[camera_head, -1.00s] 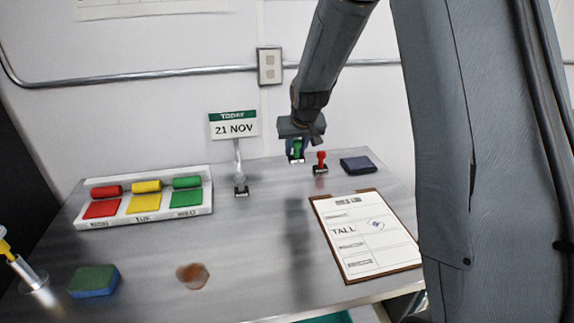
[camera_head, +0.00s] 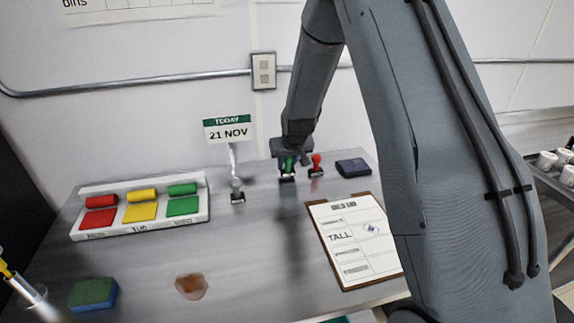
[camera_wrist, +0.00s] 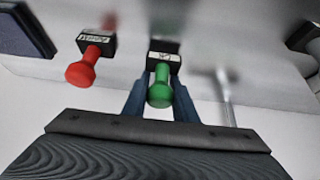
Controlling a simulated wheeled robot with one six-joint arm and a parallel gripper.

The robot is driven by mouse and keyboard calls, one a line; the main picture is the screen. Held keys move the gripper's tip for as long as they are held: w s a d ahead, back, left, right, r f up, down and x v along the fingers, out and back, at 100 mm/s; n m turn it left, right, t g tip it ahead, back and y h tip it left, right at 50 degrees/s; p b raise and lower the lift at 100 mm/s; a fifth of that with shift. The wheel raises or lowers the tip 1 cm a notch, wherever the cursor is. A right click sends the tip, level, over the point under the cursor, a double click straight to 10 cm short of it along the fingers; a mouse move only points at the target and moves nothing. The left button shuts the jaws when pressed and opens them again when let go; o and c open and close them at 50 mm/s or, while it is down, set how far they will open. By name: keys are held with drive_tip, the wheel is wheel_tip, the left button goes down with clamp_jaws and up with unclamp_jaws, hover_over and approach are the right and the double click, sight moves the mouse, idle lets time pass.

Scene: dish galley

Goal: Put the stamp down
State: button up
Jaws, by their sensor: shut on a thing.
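The green-handled stamp (camera_wrist: 160,90) is between the fingers of my gripper (camera_wrist: 158,95) in the wrist view, with its black base pointing away from the palm. In the head view my gripper (camera_head: 289,163) is low over the back of the steel table, shut on the green stamp (camera_head: 287,177). The stamp's base is at or just above the table; I cannot tell whether it touches. A red-handled stamp (camera_head: 316,166) stands upright close to its right and also shows in the wrist view (camera_wrist: 85,68).
A dark ink pad (camera_head: 353,167) lies right of the red stamp. A clipboard (camera_head: 388,282) with a form is in front. A sponge (camera_head: 93,293) and brown stain (camera_head: 191,286) lie nearer.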

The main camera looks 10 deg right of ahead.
drive_tip(key=shift+f, duration=0.55)
drive_tip(key=shift+f+b, duration=0.2)
drive_tip(key=shift+b, duration=0.1)
drive_tip(key=o, duration=0.8)
drive_tip(key=shift+o, duration=0.2)
drive_tip(key=shift+r, duration=0.2)
